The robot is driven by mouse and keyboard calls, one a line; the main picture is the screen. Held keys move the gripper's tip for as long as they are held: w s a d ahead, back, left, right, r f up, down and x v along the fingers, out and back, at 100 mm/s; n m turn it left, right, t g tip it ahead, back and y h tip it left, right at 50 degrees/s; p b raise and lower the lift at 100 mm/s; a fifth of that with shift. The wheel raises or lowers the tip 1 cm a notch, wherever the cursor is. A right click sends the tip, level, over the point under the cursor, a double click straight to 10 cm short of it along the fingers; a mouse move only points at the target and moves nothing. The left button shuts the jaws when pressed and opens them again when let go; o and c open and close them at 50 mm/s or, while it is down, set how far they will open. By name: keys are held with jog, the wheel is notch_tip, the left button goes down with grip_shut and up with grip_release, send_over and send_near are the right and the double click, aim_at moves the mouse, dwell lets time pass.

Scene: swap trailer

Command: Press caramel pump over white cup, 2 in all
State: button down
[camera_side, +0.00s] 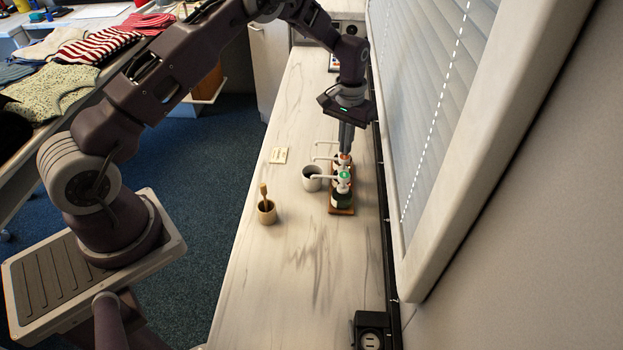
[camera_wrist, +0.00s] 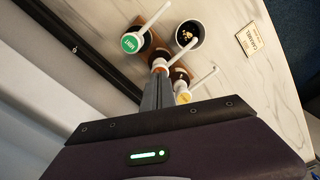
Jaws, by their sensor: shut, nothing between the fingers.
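Several pump bottles stand in a row on a wooden tray (camera_side: 342,211). The green-topped pump (camera_wrist: 132,43) is labelled mint. The middle pump with an orange collar (camera_wrist: 160,67), likely caramel, has its white spout reaching over the cup. A yellow-marked pump (camera_wrist: 183,97) is at the other end. The cup (camera_side: 312,178), pale outside, stands left of the row; in the wrist view the cup (camera_wrist: 190,35) is dark inside with pale bits. My gripper (camera_side: 345,151) is shut, pointing down at the middle pump's head, partly hiding it. I cannot tell whether they touch.
A card (camera_wrist: 250,40) reading caramel lies flat on the counter (camera_side: 290,270). A small wooden pot with a brush-like tool (camera_side: 266,212) stands nearer the front left. A dark rail and the window wall (camera_side: 480,120) run close along the right. The near counter is mostly clear.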

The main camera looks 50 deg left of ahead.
dwell(0.4)
jog(key=shift+f, duration=1.45)
jog(key=shift+r, duration=1.45)
notch_tip(320, 180, up, 6)
